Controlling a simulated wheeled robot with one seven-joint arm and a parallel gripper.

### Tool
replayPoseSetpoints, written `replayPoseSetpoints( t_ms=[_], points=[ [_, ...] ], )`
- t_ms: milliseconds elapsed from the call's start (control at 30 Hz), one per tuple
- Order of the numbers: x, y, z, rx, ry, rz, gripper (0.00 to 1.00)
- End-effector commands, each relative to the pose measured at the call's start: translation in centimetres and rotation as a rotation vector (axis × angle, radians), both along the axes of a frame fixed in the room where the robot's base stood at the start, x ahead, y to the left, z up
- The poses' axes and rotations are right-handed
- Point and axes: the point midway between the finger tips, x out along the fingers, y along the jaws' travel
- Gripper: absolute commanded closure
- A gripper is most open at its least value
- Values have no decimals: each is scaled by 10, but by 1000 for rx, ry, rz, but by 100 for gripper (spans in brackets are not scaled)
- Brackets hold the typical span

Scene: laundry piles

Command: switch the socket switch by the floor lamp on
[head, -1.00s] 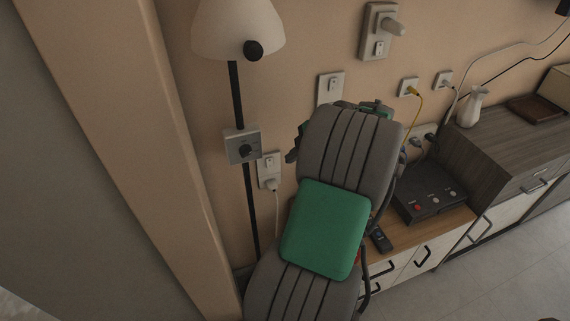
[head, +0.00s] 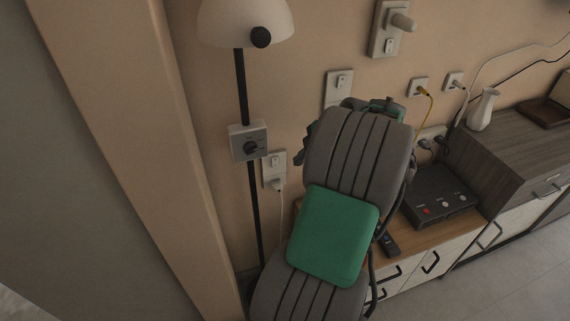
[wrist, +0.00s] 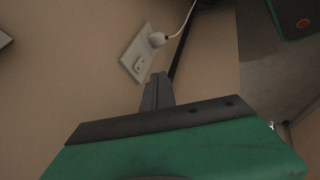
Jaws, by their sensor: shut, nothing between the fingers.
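The floor lamp (head: 241,90) stands at the left against the wall, with a pale shade and a dial box (head: 246,155) on its dark pole. Just right of the pole is a white wall socket (head: 267,172) with a small switch (head: 275,162) above a white plug (head: 276,184). The wrist view shows this kind of plate too, with its switch (wrist: 139,63) and plug (wrist: 157,40). My gripper (wrist: 158,76) is shut and empty, its tips just below the plate in that picture; contact cannot be told. In the head view my arm mostly hides the gripper. The switch's setting is too small to read.
Another switch plate (head: 338,85) is higher right, and a larger socket with a plug (head: 388,30) is above it. A low cabinet holds a dark device (head: 440,195) and a remote (head: 389,245). A white jug (head: 482,110) stands right. A wall edge (head: 140,150) is at left.

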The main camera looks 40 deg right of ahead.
Motion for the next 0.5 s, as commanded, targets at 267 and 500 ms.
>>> replayPoseSetpoints(
  t_ms=[267, 500],
  points=[
    [26, 8, -38, 4, 1, 4, 100],
    [55, 14, -81, 4, 2, 3, 100]
  ],
)
